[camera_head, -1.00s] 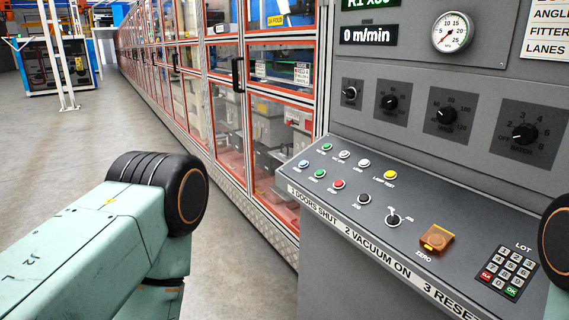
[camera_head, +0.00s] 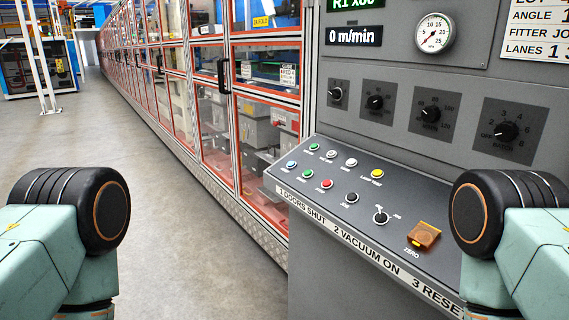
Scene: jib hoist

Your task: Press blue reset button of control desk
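The control desk (camera_head: 325,230) stands at the right, with a sloped panel of small round buttons. The blue button (camera_head: 291,165) is pale blue and sits at the left end of the panel's front row, beside a green button (camera_head: 307,174) and a red button (camera_head: 327,184). Its small label is too blurred to read. Sections of my two arms show at the lower left and lower right. Neither gripper is in view, so nothing of mine is seen touching the button.
A black knob switch (camera_head: 380,217) and an orange covered button (camera_head: 423,236) lie farther right on the panel. Dials (camera_head: 431,114) and a gauge (camera_head: 434,33) are on the upright face. Red-framed glazed cabinets (camera_head: 205,110) run back on the left. The grey floor (camera_head: 160,210) before them is clear.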

